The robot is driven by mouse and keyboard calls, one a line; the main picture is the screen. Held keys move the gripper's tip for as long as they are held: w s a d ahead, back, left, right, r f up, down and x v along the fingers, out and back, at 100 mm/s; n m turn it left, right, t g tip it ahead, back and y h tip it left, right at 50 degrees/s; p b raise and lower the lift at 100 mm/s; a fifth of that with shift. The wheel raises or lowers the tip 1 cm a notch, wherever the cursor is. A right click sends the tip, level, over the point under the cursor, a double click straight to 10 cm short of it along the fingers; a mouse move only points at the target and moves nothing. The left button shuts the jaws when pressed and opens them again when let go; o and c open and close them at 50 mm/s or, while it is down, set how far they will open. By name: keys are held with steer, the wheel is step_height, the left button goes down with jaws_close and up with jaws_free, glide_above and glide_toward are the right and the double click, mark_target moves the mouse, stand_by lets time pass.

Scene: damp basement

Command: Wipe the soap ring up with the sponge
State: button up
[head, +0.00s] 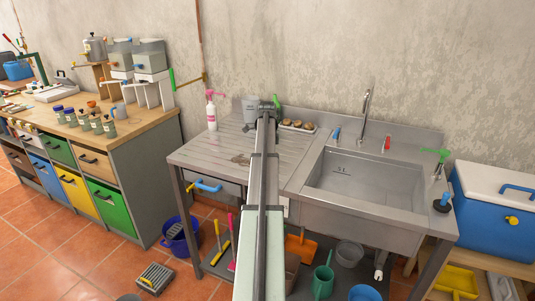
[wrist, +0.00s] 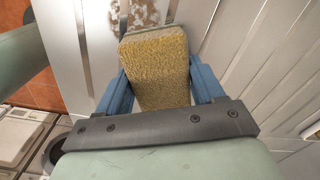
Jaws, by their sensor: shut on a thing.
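My gripper (wrist: 158,80) has its two blue fingers shut on the sides of a yellow, rough-faced sponge (wrist: 158,62). A greyish layer shows along the sponge's far edge. A brownish, blotchy mark, apparently the soap ring (wrist: 142,12), lies just beyond the sponge at the top of the wrist view, partly cut off by the frame. My arm crosses the drainboard there and hides the sponge. I cannot tell whether the sponge touches the steel.
The sink basin (head: 365,180) with its tap (head: 366,115) lies right of my arm.

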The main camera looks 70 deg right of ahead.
mark_target(232, 157)
steer(key=shift+a, duration=1.2)
steer(key=w, duration=1.6)
steer(key=shift+d, duration=0.2)
steer(key=s, duration=1.6)
steer(key=shift+s+a, duration=0.1)
step_height(232, 157, up, 3)
steer(key=shift+f, duration=0.15)
steer(key=shift+r, duration=2.7)
steer(key=shift+w, duration=0.2)
